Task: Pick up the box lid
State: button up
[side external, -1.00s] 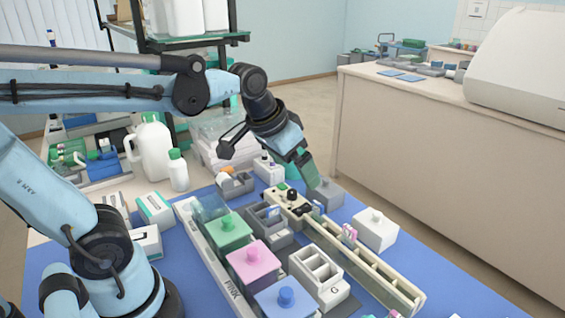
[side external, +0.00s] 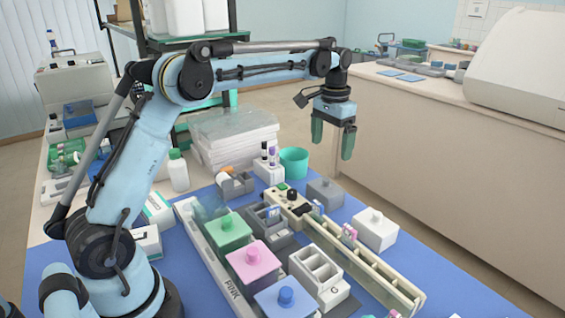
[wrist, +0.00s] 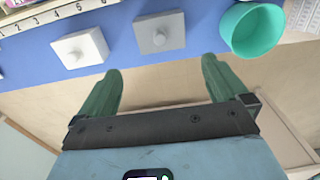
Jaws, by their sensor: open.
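Several square lids with round knobs are in the side view: green (side external: 227,231), pink (side external: 252,262), blue (side external: 285,298), grey (side external: 325,193) and white (side external: 375,229). I cannot tell which one is the box lid. The wrist view shows the white lid (wrist: 80,49) and the grey lid (wrist: 159,34) beyond my fingertips. My gripper (side external: 333,146) points down with green fingers, well above the bench, behind the grey lid. It is open and empty, with a wide gap between its fingers (wrist: 161,68).
A teal cup (side external: 293,162) stands behind the grey lid. A long cream slotted rack (side external: 370,268) runs beside the white lid. A white three-slot holder (side external: 318,272) and a small tube block (side external: 269,172) stand nearby.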

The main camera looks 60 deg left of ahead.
aim_at(326, 179)
notch_tip(326, 179, down, 7)
jog(key=shift+w+a+f, duration=0.15)
jog(key=shift+s+f, duration=0.15)
jog(key=shift+f, duration=1.2)
jog(key=shift+s+f, duration=0.15)
jog(key=shift+f, duration=1.15)
jog(key=c, duration=0.7)
